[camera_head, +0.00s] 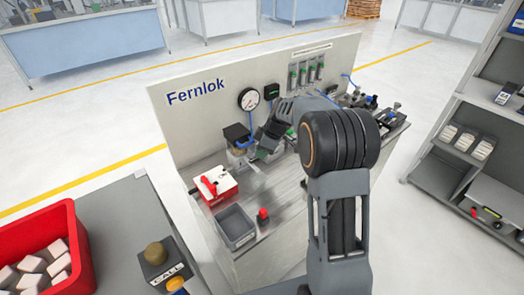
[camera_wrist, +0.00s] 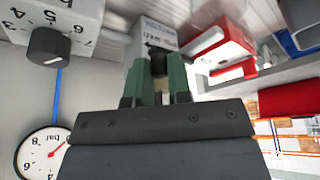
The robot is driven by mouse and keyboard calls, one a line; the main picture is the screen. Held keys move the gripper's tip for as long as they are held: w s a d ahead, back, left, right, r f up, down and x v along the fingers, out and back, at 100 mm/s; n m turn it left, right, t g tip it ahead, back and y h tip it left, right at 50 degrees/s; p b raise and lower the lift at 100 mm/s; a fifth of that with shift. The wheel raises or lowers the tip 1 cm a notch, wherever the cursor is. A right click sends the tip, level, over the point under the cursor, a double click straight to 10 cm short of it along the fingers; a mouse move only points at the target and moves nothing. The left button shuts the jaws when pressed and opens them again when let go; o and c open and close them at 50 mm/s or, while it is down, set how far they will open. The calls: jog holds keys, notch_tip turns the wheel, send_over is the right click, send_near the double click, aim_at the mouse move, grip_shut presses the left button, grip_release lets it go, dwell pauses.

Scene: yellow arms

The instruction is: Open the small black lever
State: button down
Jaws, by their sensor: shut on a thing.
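A small black lever (camera_wrist: 158,63) shows between my fingertips in the wrist view, in front of a grey box (camera_wrist: 150,38) with printed lettering. My gripper (camera_wrist: 161,82) has two green fingers and is shut on this lever. Much of the lever is hidden by the fingers, so its exact angle cannot be told. In the head view my gripper (camera_head: 263,153) is low over the bench, in front of the panel, and hides the lever there.
A white box with a red handle (camera_head: 215,185), a grey bin (camera_head: 236,227) and a red button (camera_head: 263,216) stand on the bench nearby. The Fernlok panel (camera_head: 200,120) with a gauge (camera_head: 249,99) rises behind. A black knob (camera_wrist: 47,46) is close by in the wrist view.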

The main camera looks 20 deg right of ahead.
aim_at(259, 169)
jog(key=s+m+t+h+b, duration=0.1)
jog(key=m, duration=0.3)
jog(key=s+m+t+h+b, duration=0.1)
jog(key=m+b, duration=0.1)
jog(key=m, duration=0.1)
jog(key=s+a+m+h+b, duration=0.1)
jog(key=s+m, duration=0.1)
jog(key=m, duration=0.2)
jog(key=shift+s+m+t+b, duration=0.1)
jog(key=shift+m+t+b, duration=0.2)
jog(key=shift+t+b, duration=0.1)
jog(key=shift+s+a+m+h+b, duration=0.2)
jog(key=shift+m+h, duration=0.15)
jog(key=shift+m, duration=0.35)
jog(key=shift+s+a+m+h+b, duration=0.15)
jog(key=shift+a+m+h, duration=0.15)
jog(key=shift+m, duration=0.4)
jog(key=shift+s+a+m+h+b, duration=0.15)
jog(key=shift+m+h, duration=0.2)
jog(key=shift+m, duration=0.35)
jog(key=c, duration=1.1)
grip_release()
jog(key=shift+o, duration=0.2)
